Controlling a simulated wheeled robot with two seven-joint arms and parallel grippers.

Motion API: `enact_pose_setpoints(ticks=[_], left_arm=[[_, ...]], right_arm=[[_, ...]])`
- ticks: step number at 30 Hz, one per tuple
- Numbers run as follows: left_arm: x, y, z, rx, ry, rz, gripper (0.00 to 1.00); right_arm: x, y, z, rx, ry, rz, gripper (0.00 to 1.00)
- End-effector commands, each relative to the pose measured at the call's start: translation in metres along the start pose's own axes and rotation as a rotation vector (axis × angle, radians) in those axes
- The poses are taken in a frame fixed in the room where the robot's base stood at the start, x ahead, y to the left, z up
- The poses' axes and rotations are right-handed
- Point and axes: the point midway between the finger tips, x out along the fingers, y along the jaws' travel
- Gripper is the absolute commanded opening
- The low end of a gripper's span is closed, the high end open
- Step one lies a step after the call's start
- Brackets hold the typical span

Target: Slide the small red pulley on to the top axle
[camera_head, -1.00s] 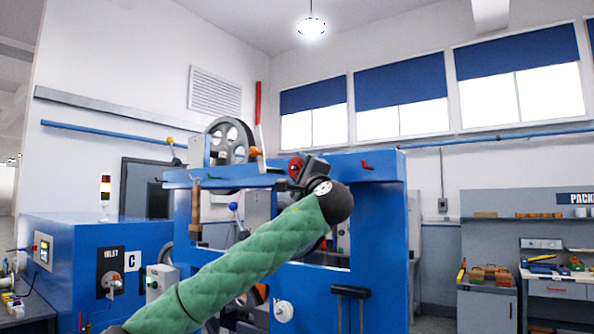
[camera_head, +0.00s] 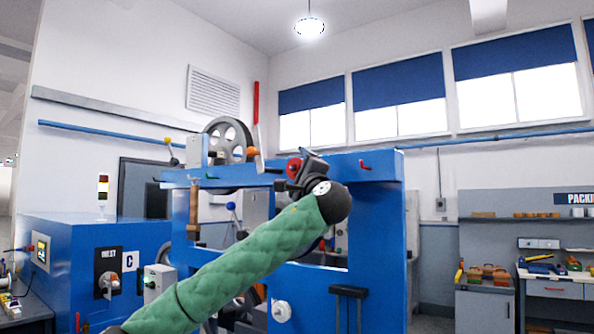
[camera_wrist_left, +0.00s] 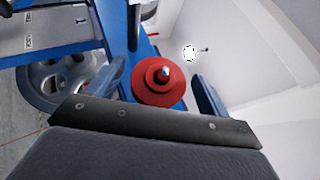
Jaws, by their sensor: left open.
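The small red pulley (camera_head: 294,168) is at the upper part of the blue machine frame, beside my left gripper (camera_head: 283,184). In the left wrist view the red pulley (camera_wrist_left: 158,90) faces the camera, with a small bright metal tip at its centre that looks like the end of an axle. My left gripper (camera_wrist_left: 158,70) is open, with one finger on each side of the pulley and visible gaps between. How far the pulley sits along the axle cannot be told. My right gripper is not in view.
The blue machine frame (camera_head: 385,230) stands right behind my left arm. A large grey spoked wheel (camera_head: 229,138) sits at its upper left and shows in the left wrist view (camera_wrist_left: 62,85). A red-handled hook (camera_head: 364,166) is further right on the beam. A workbench (camera_head: 553,287) stands far right.

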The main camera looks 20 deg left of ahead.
Motion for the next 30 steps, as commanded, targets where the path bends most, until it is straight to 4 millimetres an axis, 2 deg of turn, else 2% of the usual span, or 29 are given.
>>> enact_pose_setpoints(ticks=[11, 30], left_arm=[[-0.002, 0.001, -0.001, 0.000, 0.000, 0.000, 0.89], [-0.038, 0.002, -0.021, -0.001, 0.001, 0.000, 0.89]], right_arm=[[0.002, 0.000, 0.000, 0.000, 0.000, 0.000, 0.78], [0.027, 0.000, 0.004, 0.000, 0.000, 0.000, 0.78]])
